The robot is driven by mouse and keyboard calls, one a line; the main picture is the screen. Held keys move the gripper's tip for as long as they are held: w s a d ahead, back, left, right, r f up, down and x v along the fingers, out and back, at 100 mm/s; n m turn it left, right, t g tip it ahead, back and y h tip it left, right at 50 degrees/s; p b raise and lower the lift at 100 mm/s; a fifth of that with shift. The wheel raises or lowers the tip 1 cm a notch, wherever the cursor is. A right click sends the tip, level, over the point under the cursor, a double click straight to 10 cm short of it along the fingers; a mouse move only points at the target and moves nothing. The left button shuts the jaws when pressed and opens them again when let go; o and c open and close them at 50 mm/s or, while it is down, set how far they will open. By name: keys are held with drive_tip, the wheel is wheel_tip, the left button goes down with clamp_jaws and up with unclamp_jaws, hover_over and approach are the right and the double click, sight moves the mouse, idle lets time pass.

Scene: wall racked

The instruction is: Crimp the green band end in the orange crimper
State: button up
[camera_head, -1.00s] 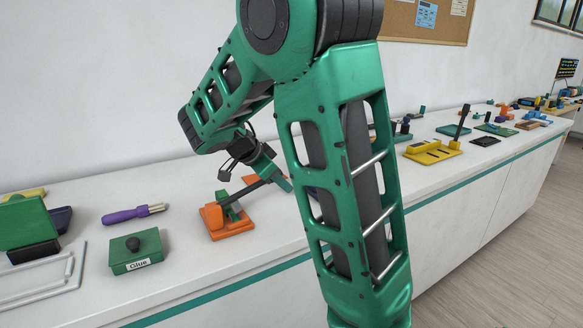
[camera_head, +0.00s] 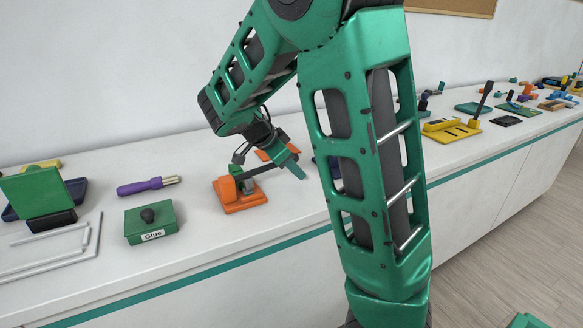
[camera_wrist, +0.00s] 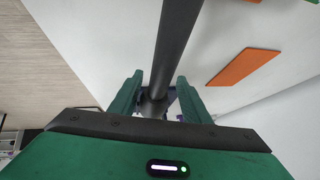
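In the wrist view the lever (camera_wrist: 178,45) runs between the two green fingers of my gripper (camera_wrist: 158,92). The fingers stand apart, with narrow gaps seen beside the lever.
A green Glue box (camera_head: 152,224) and a purple-handled tool (camera_head: 143,187) lie left of the crimper. A green block (camera_head: 35,193) and a white wire frame (camera_head: 60,252) are farther left. An orange flat piece (camera_wrist: 243,66) shows beside the lever. A yellow device (camera_head: 450,132) stands right.

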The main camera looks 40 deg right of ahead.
drive_tip(key=shift+s+d, duration=0.15)
drive_tip(key=shift+s, duration=0.05)
drive_tip(key=shift+r, duration=0.1)
drive_tip(key=v, duration=1)
drive_tip(key=shift+w+a+r, duration=0.1)
drive_tip(key=shift+a+r, duration=0.1)
drive_tip(key=shift+c, duration=0.6)
